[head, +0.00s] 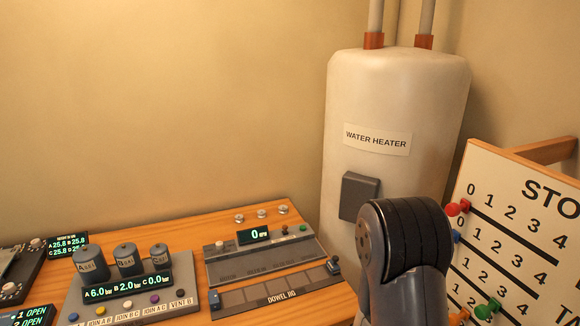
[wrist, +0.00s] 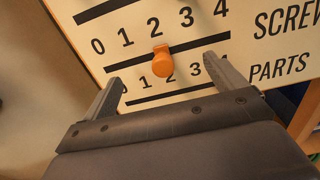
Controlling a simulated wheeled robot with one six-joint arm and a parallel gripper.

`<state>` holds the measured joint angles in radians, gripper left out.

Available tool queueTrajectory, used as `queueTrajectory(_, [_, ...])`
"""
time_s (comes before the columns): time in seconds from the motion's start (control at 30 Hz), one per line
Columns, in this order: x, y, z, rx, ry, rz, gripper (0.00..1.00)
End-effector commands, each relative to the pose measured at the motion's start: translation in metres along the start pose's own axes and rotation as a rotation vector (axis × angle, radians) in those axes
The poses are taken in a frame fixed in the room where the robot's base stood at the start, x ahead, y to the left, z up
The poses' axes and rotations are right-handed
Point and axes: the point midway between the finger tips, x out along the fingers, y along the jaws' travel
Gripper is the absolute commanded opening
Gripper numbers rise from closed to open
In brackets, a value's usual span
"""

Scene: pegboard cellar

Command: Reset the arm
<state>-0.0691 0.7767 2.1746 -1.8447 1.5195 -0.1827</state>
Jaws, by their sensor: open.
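My gripper (wrist: 164,70) shows in the wrist view with its two grey fingers spread wide apart, and nothing is held between them. The fingers point at a cream tally board (wrist: 85,12) with black slots and rows of numbers. An orange peg (wrist: 163,62) on the board shows in the gap between the fingertips, with clear space on both sides; I cannot tell its depth from them. In the head view my dark arm link (head: 405,245) rises at the lower right, in front of the board (head: 500,180). The gripper itself is hidden there.
A white water heater (head: 390,100) with a grey box (head: 358,196) stands behind my arm. A wooden bench (head: 190,232) at left carries a dowel jig (head: 275,297), an rpm panel (head: 225,262), and a panel with three canisters (head: 125,262). Red (head: 452,209) and green (head: 487,310) pegs sit on the board.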

Motion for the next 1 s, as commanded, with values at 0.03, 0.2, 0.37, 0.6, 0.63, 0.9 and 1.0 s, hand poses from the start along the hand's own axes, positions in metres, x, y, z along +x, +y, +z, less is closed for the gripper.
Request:
queueTrajectory(0.03, [0.006, -0.001, 0.001, 0.0, 0.0, -0.003, 0.91])
queueTrajectory(0.2, [0.018, 0.0, 0.0, -0.001, 0.001, -0.001, 0.91])
queueTrajectory(0.37, [0.023, 0.0, 0.0, -0.001, 0.001, 0.0, 0.91])
queueTrajectory(0.6, [0.023, 0.0, 0.0, 0.0, 0.001, 0.001, 0.91])
queueTrajectory(0.63, [0.023, 0.0, 0.0, 0.0, 0.001, 0.001, 0.91])
queueTrajectory(0.9, [0.012, 0.001, -0.001, 0.0, 0.001, 0.004, 0.91])
queueTrajectory(1.0, [0.001, 0.002, -0.001, 0.0, 0.0, 0.005, 0.91])
